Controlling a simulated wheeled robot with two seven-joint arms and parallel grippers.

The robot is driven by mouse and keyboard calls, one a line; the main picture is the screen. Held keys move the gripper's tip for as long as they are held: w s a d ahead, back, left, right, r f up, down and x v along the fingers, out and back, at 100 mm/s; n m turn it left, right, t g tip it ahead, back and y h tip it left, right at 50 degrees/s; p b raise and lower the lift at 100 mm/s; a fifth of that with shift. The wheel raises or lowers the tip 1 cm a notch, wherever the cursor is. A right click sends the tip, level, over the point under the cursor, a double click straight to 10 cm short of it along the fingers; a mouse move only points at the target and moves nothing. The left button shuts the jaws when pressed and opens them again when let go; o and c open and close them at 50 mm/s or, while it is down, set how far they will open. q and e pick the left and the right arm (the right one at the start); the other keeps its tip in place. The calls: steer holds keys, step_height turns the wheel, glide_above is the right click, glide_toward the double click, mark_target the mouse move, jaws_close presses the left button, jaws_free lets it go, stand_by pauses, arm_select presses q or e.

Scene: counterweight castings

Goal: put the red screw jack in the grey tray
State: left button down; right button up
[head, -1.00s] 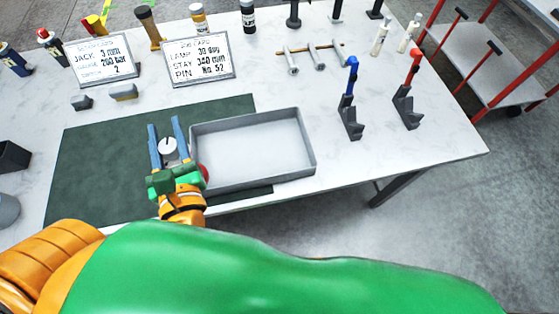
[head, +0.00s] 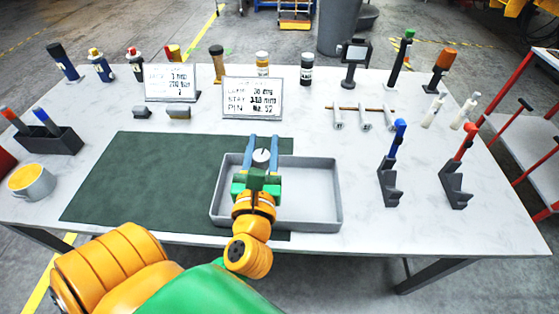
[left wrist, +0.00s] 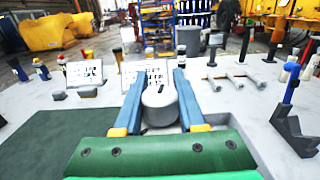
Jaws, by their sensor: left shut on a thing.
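My left gripper (head: 262,148) is over the left part of the grey tray (head: 330,190). The same grey head (left wrist: 160,103) shows between the fingertips (left wrist: 156,90) in the left wrist view. The visible right part of the tray is empty. My right gripper is not in view.
The tray overlaps a dark green mat (head: 130,185). Two sign cards (head: 252,98) stand behind. Two dark holders with a blue-handled (head: 398,138) and a red-handled tool (head: 466,143) stand right of the tray. A yellow-topped mug (head: 32,182) stands at the left.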

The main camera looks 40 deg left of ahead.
arm_select(q)
steer(key=w+a+f+b, duration=0.1)
steer(key=w+f+b, duration=0.2)
steer(key=w+f, duration=0.4)
steer(key=shift+w+a+f+b, duration=0.25)
steer(key=shift+f+b, duration=0.1)
steer(key=shift+f, duration=1.25)
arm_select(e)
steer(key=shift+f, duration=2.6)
arm_select(q)
steer(key=shift+f, duration=0.1)
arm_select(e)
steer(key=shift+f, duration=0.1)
arm_select(q)
steer(key=shift+c, duration=2.4)
jaws_free()
steer(key=shift+s+d, duration=0.1)
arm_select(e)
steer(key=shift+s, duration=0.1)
arm_select(q)
steer(key=b+v, duration=0.2)
steer(key=v, duration=0.9)
steer(key=shift+s+b, duration=0.15)
steer(key=shift+b, duration=0.2)
steer(key=shift+s+d, duration=0.2)
steer(key=shift+s, duration=0.1)
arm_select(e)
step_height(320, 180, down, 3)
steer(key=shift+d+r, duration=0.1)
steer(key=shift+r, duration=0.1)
